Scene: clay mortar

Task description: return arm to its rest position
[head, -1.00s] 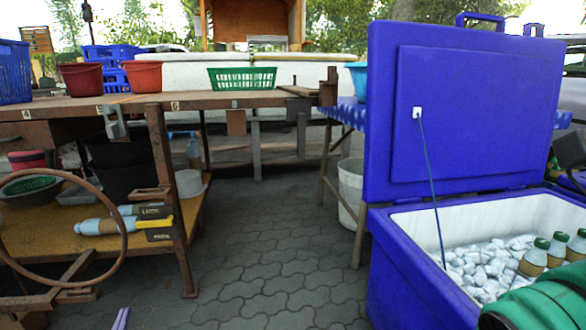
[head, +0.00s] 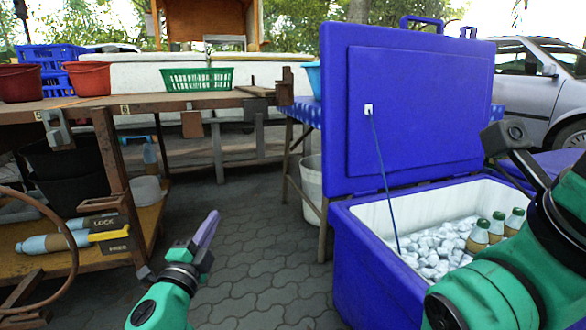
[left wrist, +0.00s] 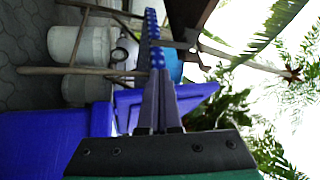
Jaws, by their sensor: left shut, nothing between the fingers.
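My left gripper (head: 207,234) is in the lower middle of the head view, above the paving and left of the blue cooler. Its slim purple fingers point up and are together with nothing between them. The same fingers show side by side in the left wrist view (left wrist: 158,100). My right arm (head: 515,270) comes in large and green at the lower right, in front of the cooler's right side. Its fingers do not show.
The open blue cooler (head: 375,262) holds ice and several bottles (head: 479,236). Its lid (head: 415,110) stands upright. A workbench (head: 140,103) with baskets is at the left, above a shelf (head: 150,222) with bottles. Paving (head: 255,255) between them is clear. A car (head: 520,82) is behind.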

